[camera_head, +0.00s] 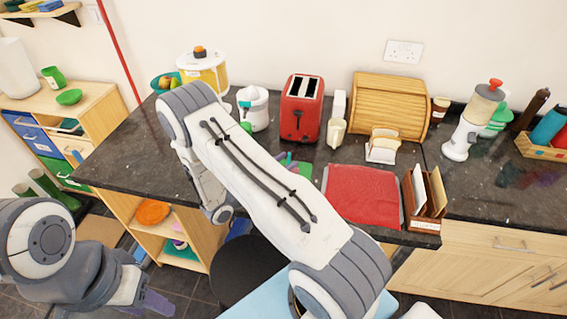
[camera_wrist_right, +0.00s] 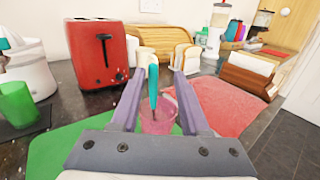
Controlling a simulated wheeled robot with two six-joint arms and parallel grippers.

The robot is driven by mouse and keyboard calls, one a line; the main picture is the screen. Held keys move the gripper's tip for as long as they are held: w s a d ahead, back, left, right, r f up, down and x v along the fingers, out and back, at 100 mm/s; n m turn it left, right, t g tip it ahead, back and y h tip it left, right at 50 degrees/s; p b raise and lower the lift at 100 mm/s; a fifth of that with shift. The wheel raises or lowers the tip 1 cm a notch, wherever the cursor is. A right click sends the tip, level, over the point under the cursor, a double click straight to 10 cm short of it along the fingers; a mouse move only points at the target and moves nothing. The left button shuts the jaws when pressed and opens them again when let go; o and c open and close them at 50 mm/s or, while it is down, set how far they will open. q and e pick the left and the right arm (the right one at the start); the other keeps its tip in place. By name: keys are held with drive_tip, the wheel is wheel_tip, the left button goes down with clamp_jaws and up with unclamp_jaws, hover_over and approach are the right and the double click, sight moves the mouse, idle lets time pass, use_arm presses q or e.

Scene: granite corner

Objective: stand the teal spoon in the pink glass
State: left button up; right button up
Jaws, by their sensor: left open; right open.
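In the right wrist view, the teal spoon (camera_wrist_right: 153,85) is nearly upright between the spread purple fingers of my right gripper (camera_wrist_right: 159,76). Its lower end overlaps the pink glass (camera_wrist_right: 160,117) and appears to be inside it. The glass stands just beyond the gripper's palm, partly hidden by it. My right gripper is open, with gaps showing beside the spoon. In the head view my right arm hides most of this spot. My left gripper (camera_head: 157,302) is low at the left, away from the counter, open and empty as far as it shows.
A red toaster (camera_head: 302,108), a white jug (camera_head: 336,132) and a toast rack (camera_head: 382,147) stand behind. A green cup (camera_wrist_right: 17,104) is at the left in the wrist view. A red cloth (camera_head: 362,195) and a letter holder (camera_head: 424,203) lie to the right.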

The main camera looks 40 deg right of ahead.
drive_tip(key=a+b, duration=0.4)
drive_tip(key=a, duration=0.6)
drive_tip(key=shift+s+a, duration=0.25)
drive_tip(key=shift+s, duration=0.15)
drive_tip(key=s+a+r+m+y, duration=0.4)
drive_tip(key=s+a+m+y, duration=0.1)
drive_tip(key=s+a+y, duration=0.4)
drive_tip(key=s+a+r+m+g+y, duration=0.1)
drive_tip(key=s+a+r+m+y, duration=0.4)
drive_tip(key=s+a+y, duration=0.5)
drive_tip(key=shift+s+a+r+m+g, duration=0.3)
drive_tip(key=shift+s+a+m, duration=0.35)
drive_tip(key=shift+a, duration=0.5)
